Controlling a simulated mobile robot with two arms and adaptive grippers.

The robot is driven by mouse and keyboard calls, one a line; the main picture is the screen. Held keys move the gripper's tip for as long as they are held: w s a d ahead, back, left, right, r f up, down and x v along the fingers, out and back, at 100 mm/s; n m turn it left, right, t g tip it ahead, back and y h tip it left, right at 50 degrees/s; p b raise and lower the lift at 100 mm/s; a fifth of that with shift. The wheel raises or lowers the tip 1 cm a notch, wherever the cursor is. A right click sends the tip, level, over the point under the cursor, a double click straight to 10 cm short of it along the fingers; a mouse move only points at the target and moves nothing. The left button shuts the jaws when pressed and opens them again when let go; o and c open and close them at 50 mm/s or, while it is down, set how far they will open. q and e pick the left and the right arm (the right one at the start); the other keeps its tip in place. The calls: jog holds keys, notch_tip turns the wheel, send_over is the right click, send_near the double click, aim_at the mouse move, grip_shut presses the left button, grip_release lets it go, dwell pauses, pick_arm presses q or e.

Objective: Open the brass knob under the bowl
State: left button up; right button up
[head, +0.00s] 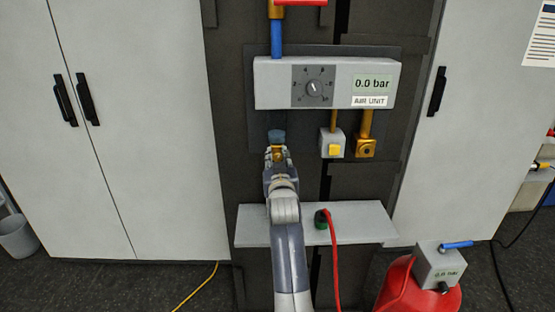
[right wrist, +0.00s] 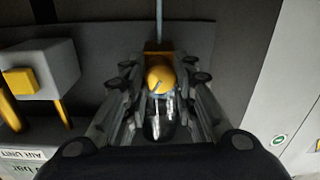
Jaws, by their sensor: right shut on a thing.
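The air unit (head: 275,82) is a light grey box on a dark wall panel, with a round dial and a display reading 0.0 bar. The bowl (head: 277,136) is a small dark blue piece below its left part. The brass knob (head: 277,152) is directly under the bowl, partly covered by my right gripper (head: 278,160). In the right wrist view the brass knob (right wrist: 160,76) sits between the two fingers of my right gripper (right wrist: 161,98), which is shut on it. The turn of the knob cannot be told. My left gripper is not in view.
A grey box with a yellow button (head: 332,146) and a brass fitting (head: 366,148) hang to the right. A red tank (head: 400,290) stands at lower right.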

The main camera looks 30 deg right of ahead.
aim_at(277, 121)
jog(key=shift+m, duration=0.8)
jog(key=o, duration=1.1)
jog(key=shift+c, duration=0.2)
notch_tip(277, 121, up, 10)
